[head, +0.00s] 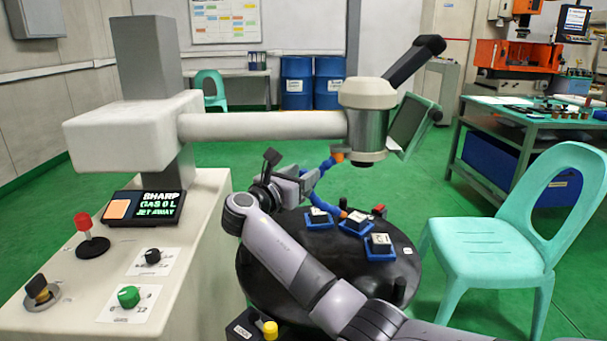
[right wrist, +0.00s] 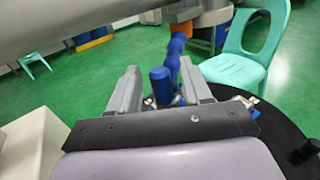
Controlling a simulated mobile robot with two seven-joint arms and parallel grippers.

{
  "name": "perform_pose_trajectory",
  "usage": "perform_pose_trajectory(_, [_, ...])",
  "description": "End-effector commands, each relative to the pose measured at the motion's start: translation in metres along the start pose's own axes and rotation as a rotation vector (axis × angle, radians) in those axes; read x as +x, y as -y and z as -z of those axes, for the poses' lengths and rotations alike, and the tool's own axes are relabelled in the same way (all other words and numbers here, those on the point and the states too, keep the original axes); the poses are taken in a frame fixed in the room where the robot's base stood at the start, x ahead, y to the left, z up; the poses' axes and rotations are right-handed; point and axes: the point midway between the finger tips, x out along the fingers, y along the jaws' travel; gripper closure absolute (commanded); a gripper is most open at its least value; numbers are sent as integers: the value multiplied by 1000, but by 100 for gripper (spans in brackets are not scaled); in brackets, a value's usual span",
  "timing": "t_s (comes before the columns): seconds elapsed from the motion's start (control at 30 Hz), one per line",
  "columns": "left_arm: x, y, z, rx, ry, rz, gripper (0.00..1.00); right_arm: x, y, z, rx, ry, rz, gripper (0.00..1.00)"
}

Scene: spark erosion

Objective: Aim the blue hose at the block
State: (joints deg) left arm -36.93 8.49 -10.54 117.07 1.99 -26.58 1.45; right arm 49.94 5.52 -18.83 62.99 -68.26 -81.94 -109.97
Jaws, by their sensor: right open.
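The segmented blue hose (head: 327,165) hangs from an orange fitting under the white machine head and curves down over the round black table. Its lower end is near the blocks; the middle is partly hidden by my gripper. Several pale blocks in blue holders sit on the table: a left block (head: 319,216), a middle block (head: 355,221) and a front block (head: 380,243). My right gripper (head: 308,178) is open beside the hose. In the right wrist view, the hose (right wrist: 175,60) and a blue cylindrical piece (right wrist: 161,86) show between the spread fingers (right wrist: 160,85). My left gripper is out of view.
The machine's horizontal arm (head: 262,125) runs above my gripper. A display (head: 148,206) reads "SHARP", "GAS 0 L", "JET AWAY". The console has a red knob (head: 84,222) and a green knob (head: 129,296). A turquoise chair (head: 490,245) stands right of the black table (head: 270,270).

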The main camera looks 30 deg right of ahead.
Motion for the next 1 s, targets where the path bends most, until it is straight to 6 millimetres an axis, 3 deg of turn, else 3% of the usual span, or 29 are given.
perform_pose_trajectory(0.13, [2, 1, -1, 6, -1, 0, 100, 14, 0, 0, 2, -1, 0, 52])
perform_pose_trajectory(0.43, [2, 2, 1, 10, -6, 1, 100, 17, 0, 0, 2, -2, 0, 52])
perform_pose_trajectory(0.47, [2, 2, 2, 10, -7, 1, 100, 17, 0, 0, 2, -2, 0, 58])
perform_pose_trajectory(0.6, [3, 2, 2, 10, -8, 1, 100, 17, 0, 0, 2, -2, -1, 100])
perform_pose_trajectory(1.0, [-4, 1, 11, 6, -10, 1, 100, 17, 0, -2, 1, -3, -26, 100])
